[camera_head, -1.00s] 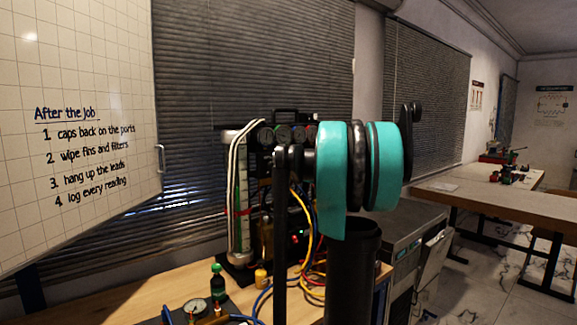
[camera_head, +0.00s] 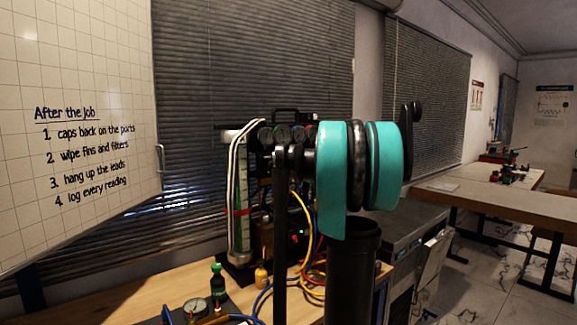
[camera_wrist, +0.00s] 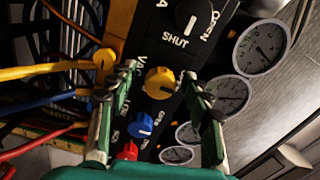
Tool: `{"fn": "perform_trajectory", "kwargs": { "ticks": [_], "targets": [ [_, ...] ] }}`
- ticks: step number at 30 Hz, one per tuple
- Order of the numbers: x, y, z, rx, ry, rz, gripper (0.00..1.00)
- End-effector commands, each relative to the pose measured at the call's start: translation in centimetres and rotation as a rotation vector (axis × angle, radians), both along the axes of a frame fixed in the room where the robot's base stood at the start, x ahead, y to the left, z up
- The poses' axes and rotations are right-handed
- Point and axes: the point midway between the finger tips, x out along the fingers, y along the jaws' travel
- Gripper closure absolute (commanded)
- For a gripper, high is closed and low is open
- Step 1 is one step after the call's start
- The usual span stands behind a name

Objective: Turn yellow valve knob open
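The yellow valve knob (camera_wrist: 159,84) shows in the middle of the wrist view, on the dark panel of the gauge rig (camera_wrist: 168,52). My gripper (camera_wrist: 161,73) is open, with one green-grey finger on each side of the knob. A narrow gap shows between the knob and each finger, so I see no grip on it. How far the fingertips are from the panel in depth is hard to tell. In the head view the rig (camera_head: 243,190) stands on the bench, and my arm hides the knob and my gripper.
A blue knob (camera_wrist: 141,124) and a red knob (camera_wrist: 127,151) sit below the yellow one. A black OPEN/SHUT knob (camera_wrist: 193,17) is above. Round gauges (camera_wrist: 261,47) line the right side. Yellow (camera_wrist: 45,70), blue and red hoses run close on the left.

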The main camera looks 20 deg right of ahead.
Motion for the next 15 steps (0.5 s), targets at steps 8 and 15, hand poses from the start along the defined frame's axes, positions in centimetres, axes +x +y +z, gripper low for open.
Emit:
{"fn": "perform_trajectory", "kwargs": {
  "ticks": [8, 15],
  "targets": [
    [-0.2, -0.1, 0.0, 0.001, 0.000, -0.001, 0.50],
    [-3.4, -1.4, 0.0, 0.001, 0.000, -0.004, 0.50]
  ]
}}
